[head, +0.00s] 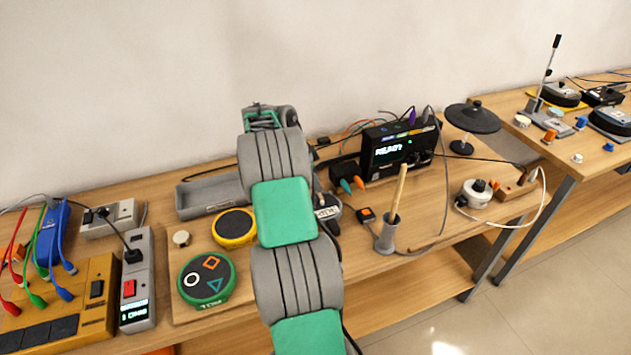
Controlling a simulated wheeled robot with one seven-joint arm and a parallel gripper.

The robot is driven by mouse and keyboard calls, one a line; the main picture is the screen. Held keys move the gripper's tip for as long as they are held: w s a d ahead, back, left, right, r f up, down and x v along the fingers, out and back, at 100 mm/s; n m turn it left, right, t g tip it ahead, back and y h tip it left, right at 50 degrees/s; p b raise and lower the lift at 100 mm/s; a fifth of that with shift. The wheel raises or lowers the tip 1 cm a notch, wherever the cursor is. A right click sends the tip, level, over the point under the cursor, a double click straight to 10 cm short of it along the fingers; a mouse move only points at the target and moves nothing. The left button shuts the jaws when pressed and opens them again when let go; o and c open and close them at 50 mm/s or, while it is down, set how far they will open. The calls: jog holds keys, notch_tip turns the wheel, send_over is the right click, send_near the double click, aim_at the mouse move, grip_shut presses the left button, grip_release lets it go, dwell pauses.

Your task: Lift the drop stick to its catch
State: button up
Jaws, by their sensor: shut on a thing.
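My arm (284,213) rises through the middle of the head view, and its far end bends away above the bench. My gripper is hidden behind it, so its jaws and anything between them do not show. I cannot pick out the drop stick or its catch for certain. A pale wooden stick (398,190) stands slightly tilted in a grey cup (386,238), right of my arm and apart from it. A grey labelled part (327,207) is partly covered by my arm.
The wooden bench (430,230) is crowded. A yellow-rimmed pad (234,227), a green pad (206,281) and a grey tray (195,199) lie left of my arm. A black display box (398,150), loose cables and a raised black pad (472,119) stand right.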

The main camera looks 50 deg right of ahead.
grip_shut()
dwell(0.8)
jog(key=shift+w+r, duration=0.1)
jog(key=shift+r, duration=0.05)
